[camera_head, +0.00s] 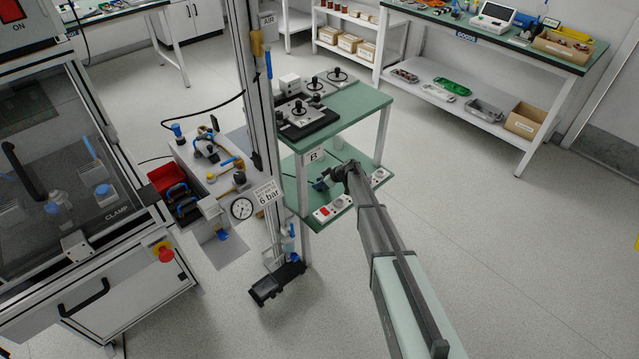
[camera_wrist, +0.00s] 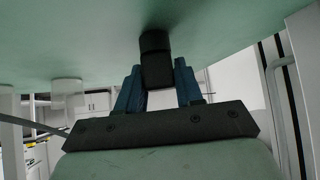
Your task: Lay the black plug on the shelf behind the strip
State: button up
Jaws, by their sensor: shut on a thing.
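My gripper (camera_head: 321,184) is at the lower green shelf (camera_head: 296,205) of the small table, behind the white strip (camera_head: 322,213) with its red switch. In the wrist view, the blue fingers of my gripper (camera_wrist: 158,82) are shut on the black plug (camera_wrist: 156,62). The plug's far end is at or very close to a green surface, with a dark shadow beside it; I cannot tell whether they touch. In the head view I cannot make out the plug. My arm covers the middle of the strip.
The green tabletop (camera_head: 362,101) is above the shelf and carries black knobbed fixtures (camera_head: 299,115). A tall metal column (camera_head: 262,130) stands close on the left, beside a bench with a pressure gauge (camera_head: 241,208). Floor to the right is clear.

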jog(key=o, duration=1.1)
jog(key=shift+r, duration=0.1)
jog(key=v, duration=1.2)
